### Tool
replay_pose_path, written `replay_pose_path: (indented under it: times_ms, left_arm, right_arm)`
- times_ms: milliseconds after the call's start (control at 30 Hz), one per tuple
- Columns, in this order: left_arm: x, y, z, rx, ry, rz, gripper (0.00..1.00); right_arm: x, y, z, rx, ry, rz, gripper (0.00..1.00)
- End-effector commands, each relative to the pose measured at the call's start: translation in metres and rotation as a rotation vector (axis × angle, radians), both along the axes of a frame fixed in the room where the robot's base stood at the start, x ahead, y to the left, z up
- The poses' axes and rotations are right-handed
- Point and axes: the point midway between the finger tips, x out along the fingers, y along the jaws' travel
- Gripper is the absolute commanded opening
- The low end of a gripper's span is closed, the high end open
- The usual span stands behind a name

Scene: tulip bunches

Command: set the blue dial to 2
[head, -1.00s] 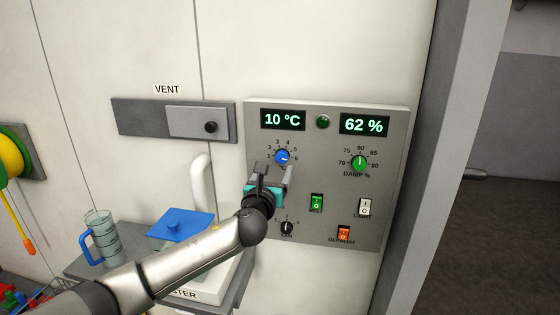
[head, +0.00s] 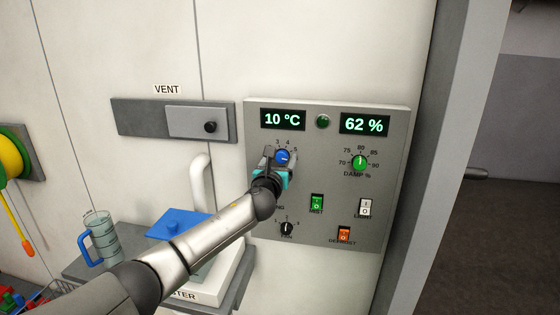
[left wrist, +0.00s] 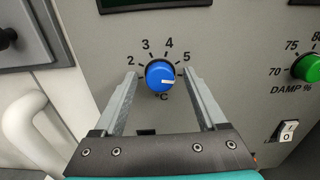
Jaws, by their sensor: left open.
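The blue dial (head: 282,156) is on the grey control panel under the 10 °C display. In the left wrist view the blue dial (left wrist: 160,75) has numbers 2 to 5 showing around it. Its white mark points right and slightly down, past 5. My left gripper (head: 279,160) is in front of the dial. In the left wrist view its two fingers (left wrist: 160,79) are open, one on each side of the dial, with a gap to it on both sides. The right finger hides the scale beyond 5. My right gripper is not in view.
The panel (head: 335,210) also holds a green damp dial (head: 359,163), a small black fan dial (head: 287,228) and several rocker switches. A vent slider (head: 197,121) is to the left. Below it, a shelf holds a jug (head: 99,240) and a blue-lidded box (head: 180,224).

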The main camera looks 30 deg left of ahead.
Motion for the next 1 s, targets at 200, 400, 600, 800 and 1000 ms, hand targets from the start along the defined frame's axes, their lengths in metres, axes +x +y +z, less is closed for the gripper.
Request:
replay_pose_path:
  times_ms: [200, 400, 600, 800, 1000]
  left_arm:
    - [-0.0002, -0.0001, -0.0001, 0.000, 0.000, 0.000, 0.58]
    - [-0.0002, 0.0000, -0.0002, 0.000, 0.000, 0.000, 0.36]
    - [-0.0003, 0.0000, -0.0003, 0.000, 0.000, 0.000, 0.14]
    - [-0.0003, 0.0001, -0.0003, 0.000, 0.000, 0.000, 0.00]
    - [-0.0003, 0.0000, -0.0005, -0.009, -0.001, 0.000, 0.00]
  right_arm:
    - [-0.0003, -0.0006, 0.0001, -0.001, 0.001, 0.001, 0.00]
    - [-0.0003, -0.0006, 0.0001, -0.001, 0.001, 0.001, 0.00]
    - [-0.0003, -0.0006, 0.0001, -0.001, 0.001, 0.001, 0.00]
    - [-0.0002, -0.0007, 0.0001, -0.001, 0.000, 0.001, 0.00]
    - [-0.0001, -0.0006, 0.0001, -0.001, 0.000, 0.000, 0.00]
